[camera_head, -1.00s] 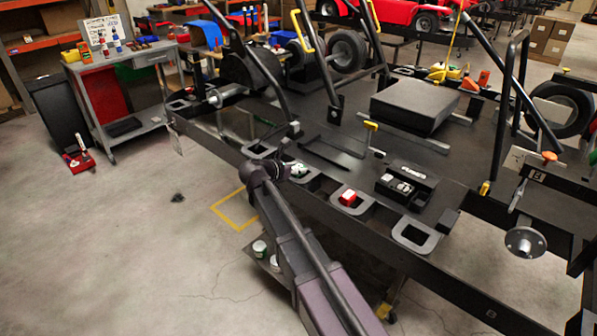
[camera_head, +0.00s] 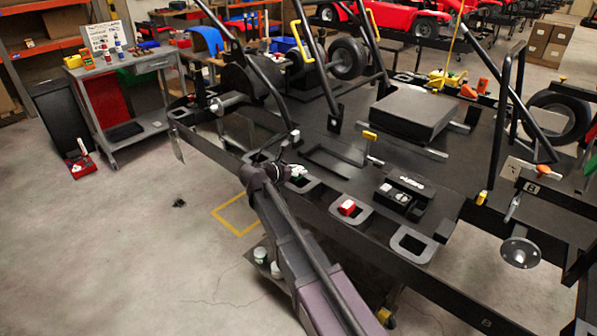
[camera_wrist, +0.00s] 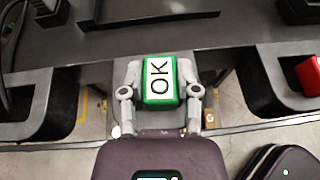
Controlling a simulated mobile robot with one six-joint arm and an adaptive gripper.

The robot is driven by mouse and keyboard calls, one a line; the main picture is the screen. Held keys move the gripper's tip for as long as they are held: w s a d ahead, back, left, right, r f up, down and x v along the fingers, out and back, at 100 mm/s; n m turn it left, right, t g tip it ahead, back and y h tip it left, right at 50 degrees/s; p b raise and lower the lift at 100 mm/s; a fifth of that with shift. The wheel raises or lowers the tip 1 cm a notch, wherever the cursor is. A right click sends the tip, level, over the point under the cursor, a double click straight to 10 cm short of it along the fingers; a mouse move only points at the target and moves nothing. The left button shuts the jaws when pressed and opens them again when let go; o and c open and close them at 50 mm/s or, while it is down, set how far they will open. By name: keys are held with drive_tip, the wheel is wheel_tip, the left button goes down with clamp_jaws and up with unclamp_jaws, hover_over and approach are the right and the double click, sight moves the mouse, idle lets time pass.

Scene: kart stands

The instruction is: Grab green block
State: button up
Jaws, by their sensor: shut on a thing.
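The green block (camera_wrist: 160,80) has a white top face marked "OK". In the wrist view it sits between the two fingers of my gripper (camera_wrist: 160,95), which is shut on it. The fingers touch its left and right sides. The block is over a black-rimmed opening at the kart frame's edge; I cannot tell whether it is lifted clear. In the head view my gripper (camera_head: 283,165) is at the near edge of the kart frame, and only a little white and green of the block (camera_head: 298,172) shows beside it.
A red block (camera_head: 347,207) sits in the holder to the right, and an empty holder (camera_head: 412,243) lies beyond it. A black box (camera_head: 403,193) stands on the kart floor. A grey cart (camera_head: 130,90) is at the left. The concrete floor at left is mostly clear.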

drive_tip(key=s+a+r, duration=0.1)
drive_tip(key=s+a, duration=0.2)
drive_tip(key=s, duration=0.4)
drive_tip(key=s+a+r+p, duration=0.1)
drive_tip(key=s+a, duration=0.2)
drive_tip(key=s, duration=0.4)
drive_tip(key=shift+s+a, duration=0.15)
drive_tip(key=shift+s, duration=0.2)
